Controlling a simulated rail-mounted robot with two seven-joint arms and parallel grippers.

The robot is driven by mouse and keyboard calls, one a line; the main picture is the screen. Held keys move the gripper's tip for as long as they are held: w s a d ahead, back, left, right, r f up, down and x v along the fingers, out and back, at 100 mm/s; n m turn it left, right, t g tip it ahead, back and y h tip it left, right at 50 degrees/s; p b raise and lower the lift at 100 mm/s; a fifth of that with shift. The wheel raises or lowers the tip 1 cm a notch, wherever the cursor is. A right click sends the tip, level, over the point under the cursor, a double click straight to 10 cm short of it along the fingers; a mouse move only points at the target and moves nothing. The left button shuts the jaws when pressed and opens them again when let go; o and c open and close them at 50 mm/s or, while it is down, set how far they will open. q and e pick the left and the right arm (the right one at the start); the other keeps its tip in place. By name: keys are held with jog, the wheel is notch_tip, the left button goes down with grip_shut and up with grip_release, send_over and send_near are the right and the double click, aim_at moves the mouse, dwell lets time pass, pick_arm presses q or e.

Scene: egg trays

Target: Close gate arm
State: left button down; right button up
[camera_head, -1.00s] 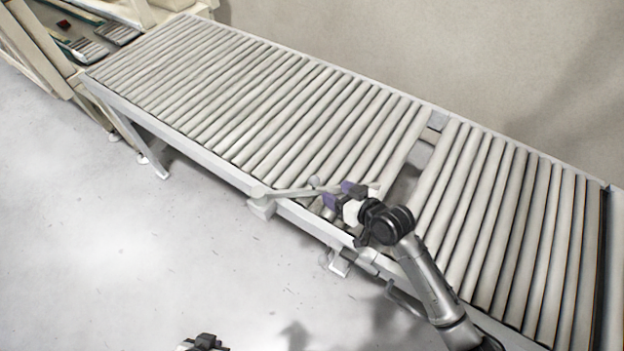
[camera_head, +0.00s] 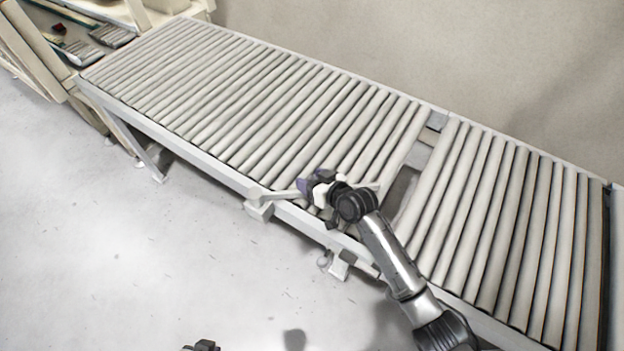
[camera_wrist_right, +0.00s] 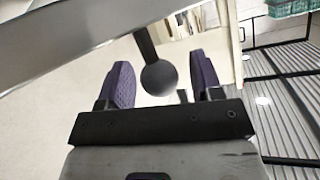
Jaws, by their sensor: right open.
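The gate arm (camera_head: 284,194) is a pale bar. It runs from a bracket (camera_head: 259,210) on the conveyor's near rail out over the rollers, partly hidden by my right gripper. In the right wrist view the bar (camera_wrist_right: 90,28) crosses the top left, and a dark round knob (camera_wrist_right: 159,78) on a stem hangs between my fingers. My right gripper (camera_head: 305,186) is open at the gate arm, its purple pads on either side of the knob (camera_wrist_right: 162,76), with gaps visible. A small dark part, perhaps of my left gripper (camera_head: 203,346), shows at the bottom edge.
The roller conveyor (camera_head: 180,146) spans the view and is empty, with a gap (camera_head: 402,188) between its two sections. A wall stands behind it. Shelving with trays (camera_head: 112,36) is at the upper left. The floor in front is clear.

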grip_shut()
dwell(0.4)
